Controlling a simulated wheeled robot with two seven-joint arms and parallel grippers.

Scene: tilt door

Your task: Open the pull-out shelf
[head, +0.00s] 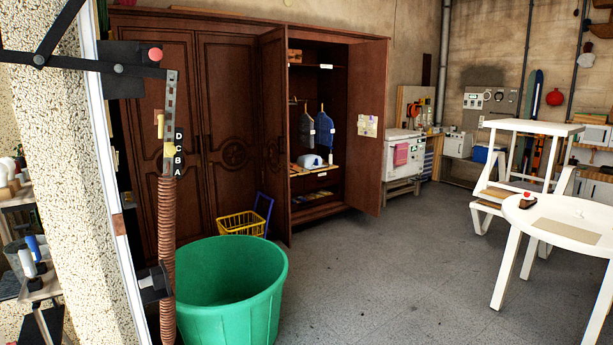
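A tall dark-brown wardrobe (196,113) stands against the back wall, and its right section is open. Inside, a light wooden shelf board (325,169) sits at about mid-height, with a small white label on its front; it looks like the pull-out shelf. A white and blue object (309,160) rests on it. I cannot tell whether the board sticks out past the wardrobe's front. Neither of my grippers is in view.
The open right wardrobe door (368,125) juts into the room. A green bin (231,290) and a yellow basket (241,224) stand in front of the closed doors. A white round table (570,222) is at right. Grey floor (390,270) between is clear.

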